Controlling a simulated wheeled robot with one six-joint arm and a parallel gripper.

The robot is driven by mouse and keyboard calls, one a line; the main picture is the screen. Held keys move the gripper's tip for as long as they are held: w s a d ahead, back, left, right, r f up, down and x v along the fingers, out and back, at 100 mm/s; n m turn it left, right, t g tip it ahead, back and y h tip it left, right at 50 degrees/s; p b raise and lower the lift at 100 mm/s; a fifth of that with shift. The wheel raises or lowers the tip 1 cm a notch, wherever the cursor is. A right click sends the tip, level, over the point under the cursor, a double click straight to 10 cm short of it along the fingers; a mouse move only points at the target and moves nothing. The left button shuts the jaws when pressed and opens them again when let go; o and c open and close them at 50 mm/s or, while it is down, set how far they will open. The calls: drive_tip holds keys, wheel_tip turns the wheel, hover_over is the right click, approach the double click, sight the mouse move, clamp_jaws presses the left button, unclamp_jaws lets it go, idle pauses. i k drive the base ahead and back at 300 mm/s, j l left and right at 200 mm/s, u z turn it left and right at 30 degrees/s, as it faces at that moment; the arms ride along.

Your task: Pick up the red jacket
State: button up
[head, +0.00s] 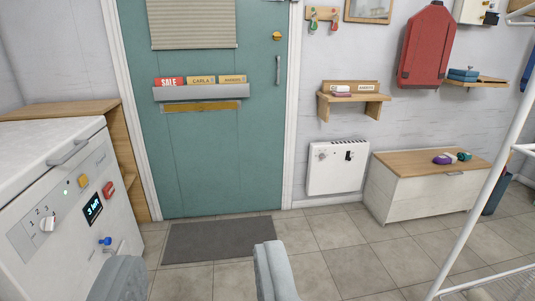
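The red jacket (427,45) hangs flat against the white wall at the upper right, between a small wooden shelf and another shelf with blue items. It is well beyond my gripper and to its right. My gripper (195,256) shows at the bottom of the view as two grey fingers set wide apart. It is open, with nothing between the fingers, and it points toward the teal door and the floor mat.
A white machine (60,190) with knobs stands close on the left. A teal door (210,130) is ahead, with a grey mat (220,241) before it. A low chest (425,188) stands below the jacket. A white rack (487,195) rises at the right. Tiled floor is clear in the middle.

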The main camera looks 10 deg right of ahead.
sight(430, 35)
drive_tip(key=i+z, duration=0.15)
drive_tip(key=i, duration=0.7)
drive_tip(key=i+j+z, duration=0.15)
drive_tip(key=i, duration=0.7)
drive_tip(key=i+l+z, duration=0.15)
drive_tip(key=i+z, duration=0.3)
drive_tip(key=i, duration=0.35)
drive_tip(key=i+j+z, duration=0.15)
drive_tip(key=i+z, duration=0.25)
drive_tip(key=i, duration=0.4)
